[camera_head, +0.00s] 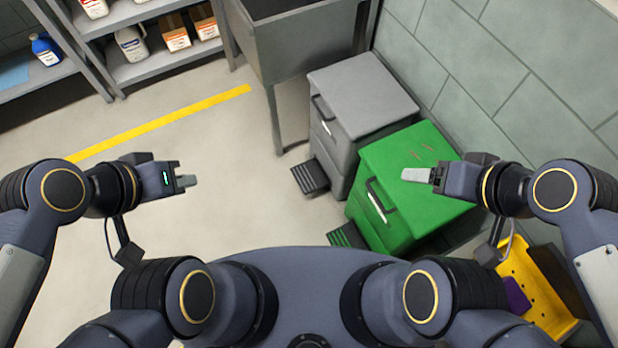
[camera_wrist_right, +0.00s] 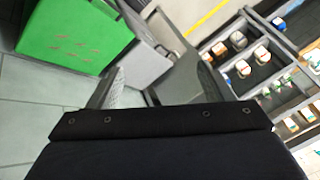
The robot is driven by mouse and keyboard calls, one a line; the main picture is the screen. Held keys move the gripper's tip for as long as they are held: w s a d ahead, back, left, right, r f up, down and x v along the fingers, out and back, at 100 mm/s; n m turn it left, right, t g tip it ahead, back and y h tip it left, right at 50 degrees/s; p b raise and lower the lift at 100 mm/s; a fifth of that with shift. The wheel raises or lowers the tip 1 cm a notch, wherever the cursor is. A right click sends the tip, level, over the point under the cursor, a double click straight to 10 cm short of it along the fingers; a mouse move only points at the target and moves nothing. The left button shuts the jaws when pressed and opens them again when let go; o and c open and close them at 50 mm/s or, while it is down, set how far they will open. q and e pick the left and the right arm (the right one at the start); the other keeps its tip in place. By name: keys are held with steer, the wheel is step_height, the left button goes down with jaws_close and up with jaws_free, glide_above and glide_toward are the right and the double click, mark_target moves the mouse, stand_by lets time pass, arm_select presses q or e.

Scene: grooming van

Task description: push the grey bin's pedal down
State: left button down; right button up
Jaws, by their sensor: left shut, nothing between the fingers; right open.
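The grey bin (camera_head: 358,95) stands on the floor right of centre in the head view, lid down. Its dark ribbed pedal (camera_head: 310,177) sticks out low at its front left. The grey bin also shows in the right wrist view (camera_wrist_right: 148,62). My left gripper (camera_head: 187,183) is shut and empty, in the air over open floor, well to the left of the pedal. My right gripper (camera_head: 414,175) is over the green bin's lid in the head view, with nothing held. Its fingers also show in the right wrist view (camera_wrist_right: 155,90). Neither gripper touches the pedal.
A green bin (camera_head: 402,160) with its own pedal (camera_head: 346,236) stands beside the grey one, nearer me. A grey metal tub (camera_head: 305,45) stands behind. A yellow crate (camera_head: 532,298) is at lower right. Shelves (camera_head: 165,62) line the back left. The left floor is clear.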

jaws_close()
stand_by(0.3)
stand_by(1.1)
